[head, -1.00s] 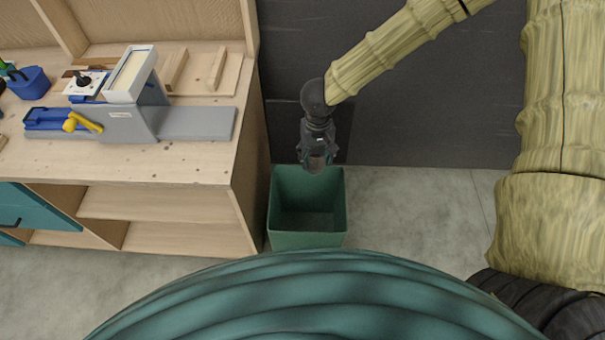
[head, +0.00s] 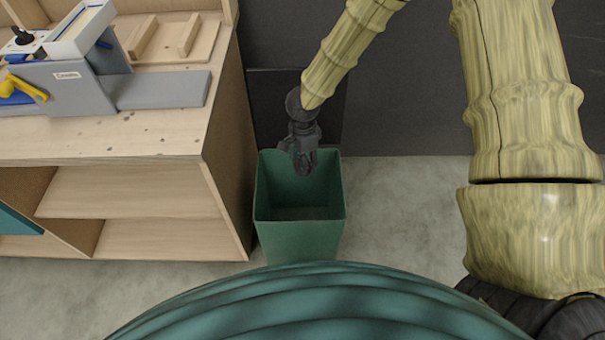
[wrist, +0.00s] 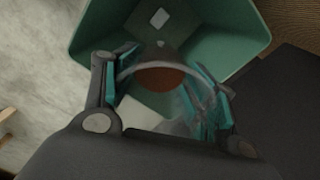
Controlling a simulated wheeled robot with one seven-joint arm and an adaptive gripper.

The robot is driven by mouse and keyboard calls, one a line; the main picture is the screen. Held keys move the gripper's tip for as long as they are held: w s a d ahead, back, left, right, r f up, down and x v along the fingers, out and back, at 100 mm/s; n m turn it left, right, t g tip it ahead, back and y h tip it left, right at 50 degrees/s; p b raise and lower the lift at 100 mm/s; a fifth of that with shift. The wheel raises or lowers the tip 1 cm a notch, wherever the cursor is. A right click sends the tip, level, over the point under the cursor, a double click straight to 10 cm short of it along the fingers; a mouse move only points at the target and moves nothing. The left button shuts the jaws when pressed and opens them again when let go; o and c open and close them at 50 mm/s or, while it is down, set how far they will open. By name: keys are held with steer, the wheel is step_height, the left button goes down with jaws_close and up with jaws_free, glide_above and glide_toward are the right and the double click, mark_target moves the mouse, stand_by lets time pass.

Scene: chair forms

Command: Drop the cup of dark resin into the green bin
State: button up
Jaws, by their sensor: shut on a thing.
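The green bin (head: 300,238) stands on the floor beside the workbench. It also fills the upper part of the wrist view (wrist: 226,32), where its inside looks bare apart from a pale patch on the floor of it. My gripper (head: 303,166) is over the back part of the bin's opening, pointing down. In the wrist view my gripper (wrist: 160,95) is shut on a clear cup with dark reddish-brown resin (wrist: 161,78) in it. The cup lies between the teal finger pads, above the bin's opening. In the head view the cup is hard to make out against my dark fingers.
The wooden workbench (head: 150,137) stands directly left of the bin, with a grey and blue tool with a yellow lever (head: 30,88) on top. A dark wall (head: 410,80) is behind. The concrete floor (head: 395,205) right of the bin is clear.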

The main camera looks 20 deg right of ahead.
steer(key=f+m+b, duration=0.1)
steer(key=f, duration=0.1)
steer(key=w+f+m+b, duration=0.1)
steer(key=m, duration=0.1)
steer(key=w+f+m+b, duration=0.1)
steer(key=f+b, duration=0.1)
steer(key=shift+w+d+f+m, duration=0.15)
steer(key=shift+d+f+m, duration=0.15)
step_height(320, 180, down, 6)
steer(key=b, duration=0.6)
steer(key=shift+r, duration=0.1)
steer(key=o, duration=0.9)
step_height(320, 180, up, 12)
steer(key=shift+r, duration=0.1)
